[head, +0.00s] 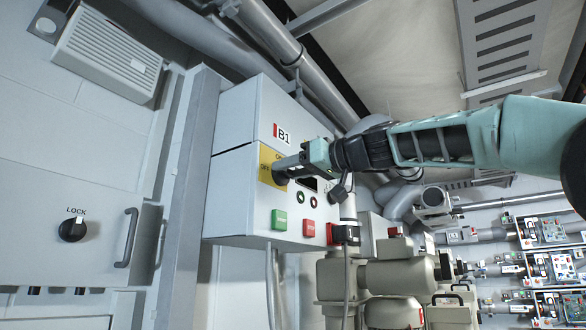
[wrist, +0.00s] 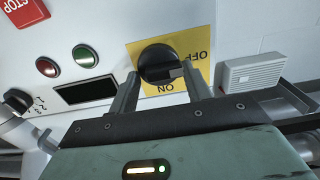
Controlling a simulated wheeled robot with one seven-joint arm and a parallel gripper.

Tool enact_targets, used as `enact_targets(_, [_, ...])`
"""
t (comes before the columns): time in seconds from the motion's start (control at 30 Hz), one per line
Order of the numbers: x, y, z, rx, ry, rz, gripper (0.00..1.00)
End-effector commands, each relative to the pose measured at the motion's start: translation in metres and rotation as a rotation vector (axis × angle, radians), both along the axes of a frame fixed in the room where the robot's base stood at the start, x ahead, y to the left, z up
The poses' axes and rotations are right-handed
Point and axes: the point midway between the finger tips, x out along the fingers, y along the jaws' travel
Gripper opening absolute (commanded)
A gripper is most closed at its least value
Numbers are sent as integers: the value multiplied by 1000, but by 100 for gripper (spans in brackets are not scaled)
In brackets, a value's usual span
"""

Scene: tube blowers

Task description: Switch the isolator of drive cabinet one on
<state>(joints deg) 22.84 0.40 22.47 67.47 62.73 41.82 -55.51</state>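The grey cabinet marked B1 (head: 233,195) carries a yellow plate (head: 267,155) with a black rotary isolator knob (head: 279,179). In the wrist view the yellow plate (wrist: 142,48) appears upside down, and the black knob (wrist: 158,62) has its grip bar roughly level, its end towards the OFF side; ON is below it. My gripper (head: 287,171) is at the knob. In the wrist view my gripper (wrist: 161,80) has its fingers apart, one on each side of the knob, with narrow gaps. Contact is not clear. In the head view the gripper partly hides the knob.
Beside the plate are a dark display (wrist: 86,91), red and green lamps, a green button (head: 279,220) and a red STOP button (head: 309,228). A panel with a LOCK knob (head: 72,229) and a handle (head: 127,238) stands left. Pipes and a beige machine (head: 385,280) lie right and below.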

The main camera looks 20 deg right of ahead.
Motion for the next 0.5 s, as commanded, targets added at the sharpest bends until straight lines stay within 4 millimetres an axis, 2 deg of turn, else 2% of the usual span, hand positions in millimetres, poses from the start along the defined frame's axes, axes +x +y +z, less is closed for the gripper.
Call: enact_targets(0.5, [0, 0, 0, 76, 54, 2, 26])
